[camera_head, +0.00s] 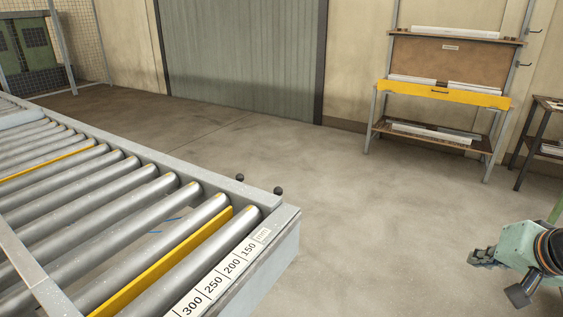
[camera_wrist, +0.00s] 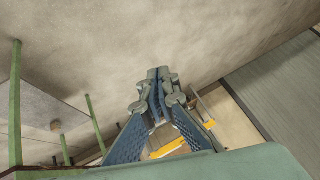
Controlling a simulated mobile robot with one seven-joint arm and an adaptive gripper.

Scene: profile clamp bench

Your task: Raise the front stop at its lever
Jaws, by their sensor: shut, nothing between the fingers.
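A yellow bar (camera_head: 172,263) lies between the last rollers at the near end of the roller bench in the head view; it looks like the front stop. It sits low between the rollers. Two black knobs (camera_head: 278,190) and (camera_head: 240,177) stand at the bench's right side; they look like lever ends, but which belongs to the front stop I cannot tell. My gripper (camera_head: 477,257) is at the far right, over the floor, well away from the bench and knobs. It also shows in the wrist view (camera_wrist: 154,76), shut and empty. The bench is not recognisable in the wrist view.
A second yellow bar (camera_head: 48,165) lies farther back among the rollers (camera_head: 120,205). A number scale (camera_head: 222,276) runs along the bench's near edge. A workbench with a yellow front (camera_head: 440,94) stands at the back wall. The floor (camera_head: 330,190) between is clear.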

